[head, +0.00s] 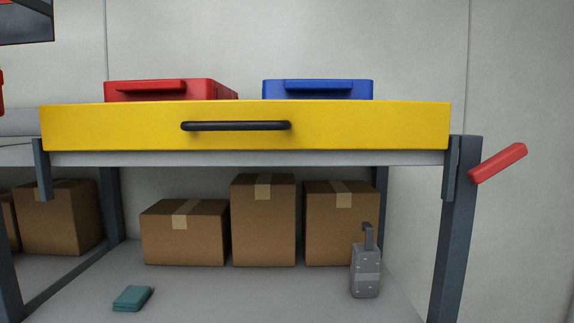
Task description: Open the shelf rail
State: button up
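The shelf's yellow front rail (350,126) runs across the front of the upper shelf, level, from the left post to the right post. A black bar handle (236,126) sits on the middle of its face. A red lever (498,163) sticks out at the right post (458,230), tilted up to the right. I cannot tell whether the lever is joined to the rail. My gripper is not in view.
A red case (170,90) and a blue case (318,89) stand behind the rail. Below are several cardboard boxes (186,240), a grey metal device (366,270) and a small teal item (132,298). The space before the rail looks clear.

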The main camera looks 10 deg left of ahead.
aim_at(249, 124)
jog(key=u, duration=1.15)
